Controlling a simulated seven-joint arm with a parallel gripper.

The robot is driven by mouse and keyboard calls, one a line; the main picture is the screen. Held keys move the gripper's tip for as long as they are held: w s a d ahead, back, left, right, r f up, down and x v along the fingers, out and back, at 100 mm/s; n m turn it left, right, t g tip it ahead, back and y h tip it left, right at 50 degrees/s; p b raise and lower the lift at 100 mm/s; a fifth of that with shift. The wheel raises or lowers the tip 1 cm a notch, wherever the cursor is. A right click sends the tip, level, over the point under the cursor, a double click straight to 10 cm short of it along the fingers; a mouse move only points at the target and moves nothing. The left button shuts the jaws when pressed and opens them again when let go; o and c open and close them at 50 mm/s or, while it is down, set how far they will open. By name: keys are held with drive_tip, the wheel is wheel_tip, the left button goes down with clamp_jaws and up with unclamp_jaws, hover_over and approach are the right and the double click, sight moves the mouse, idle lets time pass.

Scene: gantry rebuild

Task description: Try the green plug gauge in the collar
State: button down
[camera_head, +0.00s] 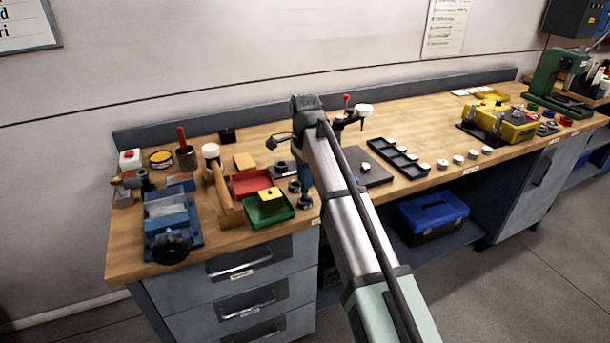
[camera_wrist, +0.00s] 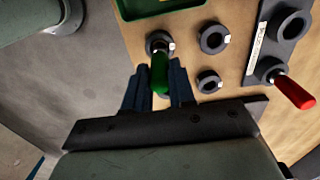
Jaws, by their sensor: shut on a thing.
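The green plug gauge (camera_wrist: 160,72) is held between the two dark fingers of my gripper (camera_wrist: 161,88) in the wrist view. Its far end meets a dark collar (camera_wrist: 159,43) on the bench top. I cannot tell whether the end is inside the collar or just above it. Two other dark collars (camera_wrist: 213,38) and (camera_wrist: 208,81) lie to the right, apart from the gauge. In the head view my gripper (camera_head: 306,190) points down near the bench's front edge, partly hidden by my arm.
A dark block with round sockets (camera_wrist: 268,68) and a red-handled gauge (camera_wrist: 293,92) are at the right in the wrist view. A green tray (camera_head: 250,218) with a yellow block and a red tray (camera_head: 240,190) stand left of my gripper. The bench edge is close.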

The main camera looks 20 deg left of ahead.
drive_tip(key=shift+f, duration=0.55)
idle(0.6)
drive_tip(key=shift+r, duration=0.1)
idle(0.4)
drive_tip(key=shift+r, duration=2.9)
